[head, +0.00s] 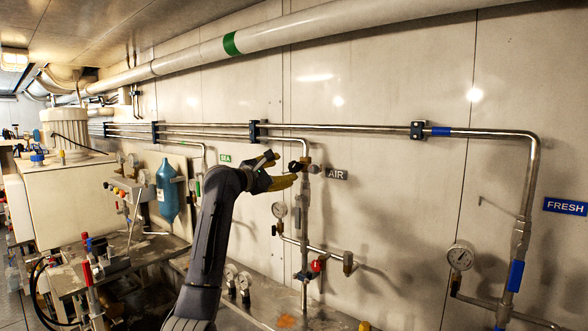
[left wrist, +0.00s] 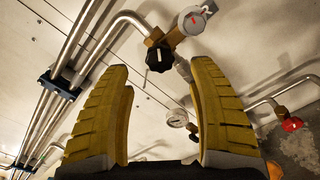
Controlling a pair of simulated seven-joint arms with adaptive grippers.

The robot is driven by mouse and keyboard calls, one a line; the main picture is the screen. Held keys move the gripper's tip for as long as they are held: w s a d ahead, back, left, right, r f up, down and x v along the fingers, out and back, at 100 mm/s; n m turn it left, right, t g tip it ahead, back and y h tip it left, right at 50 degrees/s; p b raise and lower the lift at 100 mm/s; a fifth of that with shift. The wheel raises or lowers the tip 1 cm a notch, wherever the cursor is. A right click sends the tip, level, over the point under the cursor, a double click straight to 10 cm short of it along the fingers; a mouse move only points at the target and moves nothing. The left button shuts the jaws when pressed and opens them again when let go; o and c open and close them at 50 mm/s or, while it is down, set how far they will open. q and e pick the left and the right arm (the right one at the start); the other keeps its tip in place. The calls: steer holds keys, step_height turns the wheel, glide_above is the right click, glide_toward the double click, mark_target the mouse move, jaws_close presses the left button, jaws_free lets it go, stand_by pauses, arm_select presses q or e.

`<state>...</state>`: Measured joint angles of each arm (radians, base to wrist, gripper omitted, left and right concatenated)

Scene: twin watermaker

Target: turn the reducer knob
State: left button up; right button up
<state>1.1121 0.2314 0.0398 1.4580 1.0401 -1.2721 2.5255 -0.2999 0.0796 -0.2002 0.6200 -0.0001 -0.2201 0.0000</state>
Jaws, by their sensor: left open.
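The reducer knob, a black lobed knob on a brass body, shows in the left wrist view (left wrist: 159,57), ahead of and between my fingertips. In the head view the knob (head: 294,166) is small, on the vertical pipe beside the AIR label. My left gripper (head: 286,168) is open, its yellow fingers pointing right toward the knob. In the left wrist view the gripper (left wrist: 160,67) has its two ribbed fingers apart with nothing held between them. I cannot tell how much depth separates the fingertips from the knob. My right gripper is not in view.
A round grey fitting with a red mark (left wrist: 193,20) adjoins the knob's body. Below are a pressure gauge (head: 279,210) and a red valve handle (head: 318,265). Horizontal pipes (head: 365,127) run along the wall. A blue bottle (head: 168,190) hangs at left.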

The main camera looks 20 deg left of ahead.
mark_target(292, 167)
arm_select(q)
steer(key=shift+x, duration=3.2)
jaws_close()
